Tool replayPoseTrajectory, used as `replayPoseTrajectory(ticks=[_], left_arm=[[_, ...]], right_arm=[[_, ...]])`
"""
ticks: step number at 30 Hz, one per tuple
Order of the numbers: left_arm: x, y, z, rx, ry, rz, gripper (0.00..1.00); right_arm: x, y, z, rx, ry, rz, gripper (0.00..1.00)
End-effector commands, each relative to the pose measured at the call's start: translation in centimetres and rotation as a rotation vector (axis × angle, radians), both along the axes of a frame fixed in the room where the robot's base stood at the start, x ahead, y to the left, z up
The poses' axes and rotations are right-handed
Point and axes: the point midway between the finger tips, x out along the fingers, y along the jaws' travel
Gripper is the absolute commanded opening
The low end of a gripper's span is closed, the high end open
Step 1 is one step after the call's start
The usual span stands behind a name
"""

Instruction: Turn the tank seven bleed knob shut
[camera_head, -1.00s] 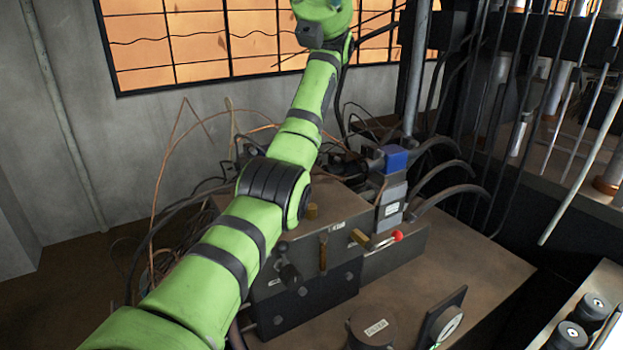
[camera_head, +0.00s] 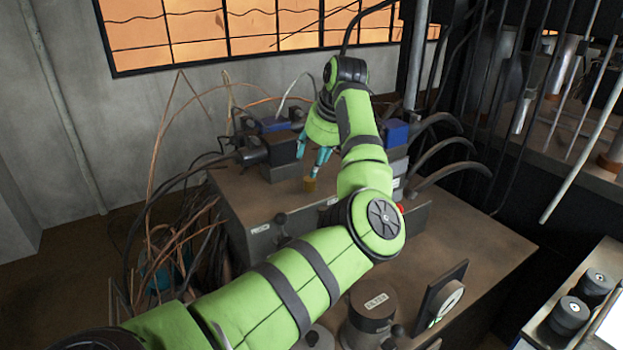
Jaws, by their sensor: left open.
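A small brass-coloured knob (camera_head: 309,184) stands on top of the grey valve block (camera_head: 240,198). It looks like the bleed knob, but I cannot read a tank seven label on it. My left gripper (camera_head: 307,166) hangs just above this knob with its teal fingers pointing down. The fingers are apart and empty, and I cannot tell whether one touches the knob. My left forearm hides much of the block's front and its levers. My right gripper is not in view.
A blue-capped unit (camera_head: 396,132) stands right of my wrist, with black hoses behind it. A red ball handle (camera_head: 400,207) shows beside my elbow. A labelled round cap (camera_head: 376,305) and a gauge (camera_head: 447,298) stand in front. Loose copper wires (camera_head: 158,165) rise at left.

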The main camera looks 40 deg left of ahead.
Motion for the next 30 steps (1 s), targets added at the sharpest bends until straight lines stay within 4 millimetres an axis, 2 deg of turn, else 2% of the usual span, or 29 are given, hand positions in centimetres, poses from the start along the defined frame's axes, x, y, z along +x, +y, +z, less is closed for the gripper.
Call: replayPoseTrajectory(ticks=[4,12,18,27,28,29,30], left_arm=[[0.6,-0.4,-1.1,-0.035,-0.025,-0.004,0.55],[0.9,1.1,-4.6,-0.032,-0.02,-0.005,0.55],[1.1,1.9,-6.6,-0.031,-0.023,-0.005,0.55],[1.2,2.0,-7.1,-0.031,-0.024,-0.005,0.55],[1.2,2.0,-7.1,-0.03,-0.025,-0.005,0.51],[1.2,2.0,-7.1,-0.03,-0.025,-0.005,0.39],[1.2,2.0,-7.1,-0.03,-0.025,-0.005,0.23]], right_arm=[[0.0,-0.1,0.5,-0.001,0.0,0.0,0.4],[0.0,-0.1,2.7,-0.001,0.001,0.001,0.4],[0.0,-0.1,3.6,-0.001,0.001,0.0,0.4],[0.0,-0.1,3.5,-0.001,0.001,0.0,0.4],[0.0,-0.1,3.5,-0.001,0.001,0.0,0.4],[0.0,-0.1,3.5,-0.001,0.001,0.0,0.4],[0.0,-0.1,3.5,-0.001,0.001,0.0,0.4]])
